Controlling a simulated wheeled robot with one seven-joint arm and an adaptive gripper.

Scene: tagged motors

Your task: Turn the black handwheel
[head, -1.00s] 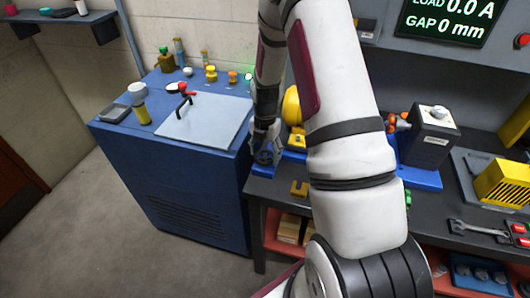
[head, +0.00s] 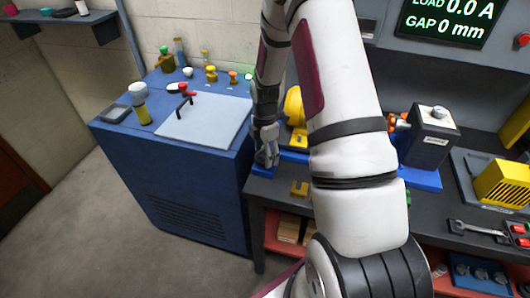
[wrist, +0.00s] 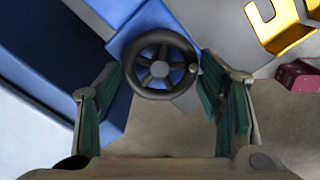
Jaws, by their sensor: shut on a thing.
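The black handwheel (wrist: 138,79) shows in the wrist view as a round spoked rim with a small knob (wrist: 193,69) at its right side. It sits in front of a blue mount (wrist: 128,42). My gripper (wrist: 158,78) has its two green-padded fingers on opposite sides of the wheel, shut on its rim. The right finger is close beside the knob; whether they touch I cannot tell. In the head view my gripper (head: 266,145) points down at the left end of the dark bench, and the handwheel is hidden there.
A blue cabinet (head: 195,212) stands left of the bench (head: 262,192), carrying small bottles and a red-handled part. A yellow bracket (head: 299,188) lies right of my gripper. A yellow motor (head: 294,106) stands close behind. Open floor (head: 105,225) lies at front left.

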